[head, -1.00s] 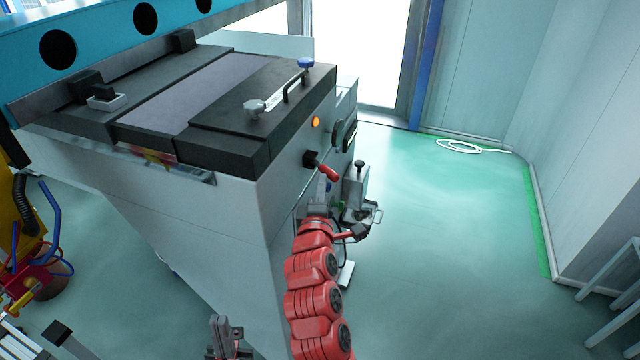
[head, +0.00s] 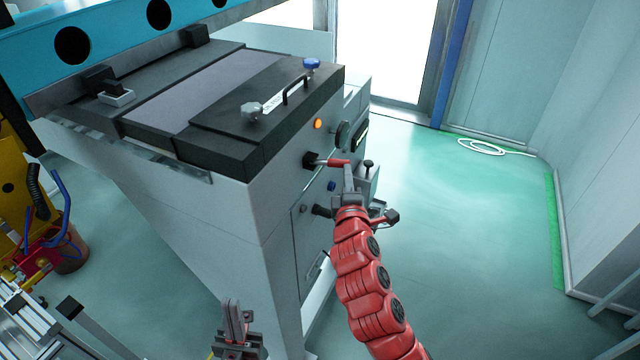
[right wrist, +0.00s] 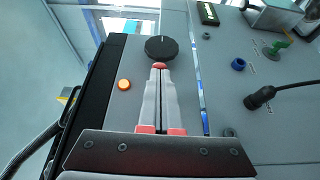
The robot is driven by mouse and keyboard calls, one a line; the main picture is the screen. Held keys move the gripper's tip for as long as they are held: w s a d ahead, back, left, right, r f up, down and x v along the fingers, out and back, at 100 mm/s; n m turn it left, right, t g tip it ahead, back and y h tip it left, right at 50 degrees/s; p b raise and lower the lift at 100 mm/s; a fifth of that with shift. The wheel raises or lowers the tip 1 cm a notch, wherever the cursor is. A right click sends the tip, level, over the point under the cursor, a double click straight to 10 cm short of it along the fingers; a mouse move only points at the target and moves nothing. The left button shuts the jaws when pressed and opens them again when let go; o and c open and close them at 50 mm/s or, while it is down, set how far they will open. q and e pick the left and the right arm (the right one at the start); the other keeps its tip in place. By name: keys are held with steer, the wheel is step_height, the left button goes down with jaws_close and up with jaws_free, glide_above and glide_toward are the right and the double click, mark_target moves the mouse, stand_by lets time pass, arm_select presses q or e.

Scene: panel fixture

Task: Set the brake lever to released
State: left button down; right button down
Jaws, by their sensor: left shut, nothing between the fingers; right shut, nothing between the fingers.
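The brake lever (head: 336,162) has a red grip on a black block on the side panel of the grey cabinet. In the head view its grip points out roughly level to the right. My right gripper (head: 348,168) is shut and empty, its fingertips at the underside of the red grip, seemingly touching it. In the right wrist view a bit of red, likely the lever's grip (right wrist: 159,65), shows just past the shut fingertips (right wrist: 160,74); the rest is hidden behind them. My left gripper (head: 234,308) is shut and empty, low in front of the cabinet, away from the lever.
An orange lamp (head: 318,123) and a black dial (right wrist: 161,48) sit on the panel near the lever. A blue button (right wrist: 238,64) and a black plug with a cable (right wrist: 258,98) are also there.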

steer(key=shift+w+d+b, duration=0.2)
steer(key=shift+w+b, duration=0.1)
steer(key=shift+w, duration=0.3)
steer(key=shift+w+d+b, duration=0.2)
steer(key=shift+w+b, duration=0.05)
steer(key=shift+w, duration=0.35)
steer(key=shift+r, duration=0.15)
